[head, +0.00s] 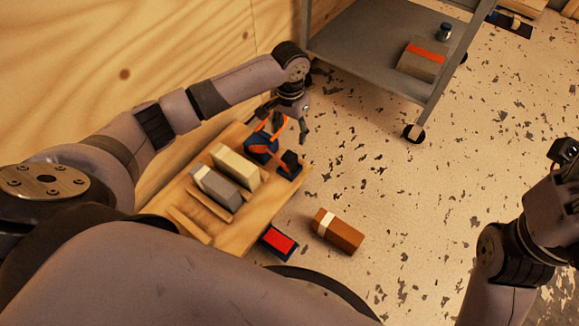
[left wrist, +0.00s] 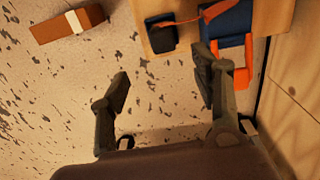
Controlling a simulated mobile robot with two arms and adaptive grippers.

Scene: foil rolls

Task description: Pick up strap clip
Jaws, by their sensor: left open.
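The strap clip looks to be the small black block (head: 291,159) at the end of an orange strap (head: 270,149), on a blue patch at the wooden board's far right corner. The block also shows at the top of the left wrist view (left wrist: 161,36). The strap runs from it to a larger blue piece (left wrist: 228,22). My left gripper (head: 292,122) is open and empty, just beyond the board's far end. In the left wrist view its fingers (left wrist: 163,74) are apart, one overlapping the blue piece and orange loop. My right gripper (head: 563,152) is partly visible at the right edge.
The wooden board (head: 249,217) also carries a cream block (head: 236,166) and a grey block (head: 215,187). A brown block with a white band (head: 337,232) and a red-topped piece (head: 278,242) lie beside it. A grey wheeled cart (head: 368,50) stands behind; a wooden wall (head: 170,60) is close left.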

